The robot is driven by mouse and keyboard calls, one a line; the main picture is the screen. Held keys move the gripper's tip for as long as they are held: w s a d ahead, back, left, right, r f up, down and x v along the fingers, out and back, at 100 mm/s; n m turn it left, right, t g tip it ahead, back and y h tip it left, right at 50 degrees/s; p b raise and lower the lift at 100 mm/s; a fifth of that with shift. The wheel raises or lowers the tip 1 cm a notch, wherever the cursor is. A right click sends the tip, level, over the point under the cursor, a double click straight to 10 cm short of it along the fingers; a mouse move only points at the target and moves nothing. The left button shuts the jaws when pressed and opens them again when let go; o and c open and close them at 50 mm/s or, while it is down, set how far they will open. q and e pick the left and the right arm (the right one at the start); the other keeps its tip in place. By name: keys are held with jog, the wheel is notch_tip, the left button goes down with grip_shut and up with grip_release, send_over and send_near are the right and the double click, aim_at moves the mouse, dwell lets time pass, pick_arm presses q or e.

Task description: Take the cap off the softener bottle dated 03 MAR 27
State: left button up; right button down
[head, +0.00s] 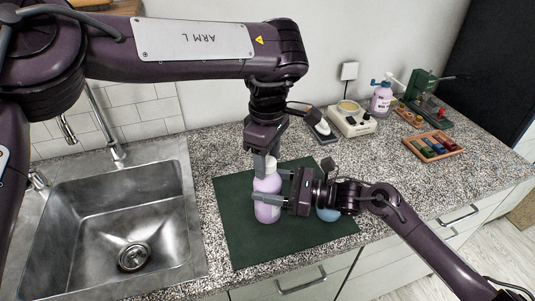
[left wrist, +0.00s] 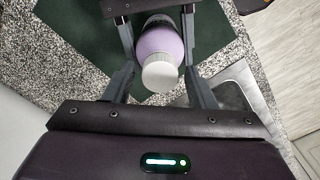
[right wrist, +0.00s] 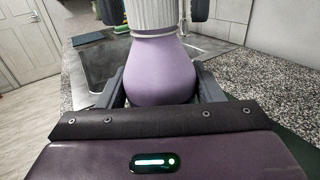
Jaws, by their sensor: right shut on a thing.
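A lilac bottle (head: 266,211) stands upright on the dark green mat (head: 240,243). My right gripper (head: 272,187) is shut on its body from the right; the right wrist view shows the bottle (right wrist: 160,72) between the fingers. Its ribbed white cap (right wrist: 151,15) is on the neck. My left gripper (head: 266,163) points down over the bottle's top. In the left wrist view its fingers stand on either side of the white cap (left wrist: 160,72), with gaps showing, so it is open. No date is readable on this bottle.
A blue thing (head: 328,214) is mostly hidden behind my right gripper. The steel sink (head: 120,225) lies to the left. Further back right are a white device (head: 352,122), another lilac bottle (head: 381,99), a green press (head: 422,88) and a wooden tray (head: 433,147). The mat's front is clear.

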pick_arm(q)
jog(key=c, duration=1)
jog(key=shift+o, duration=0.2)
jog(key=n, duration=2.1)
jog(key=shift+r, duration=0.1)
jog(key=n, duration=1.4)
jog(key=shift+n, duration=0.3)
jog(key=n, duration=1.2)
jog(key=shift+r+n, duration=0.1)
jog(key=shift+n, duration=0.3)
jog(key=n, duration=0.5)
jog(key=shift+w+n, duration=0.1)
jog(key=shift+n, duration=0.2)
jog(key=shift+r, duration=0.1)
jog(key=shift+r, duration=1)
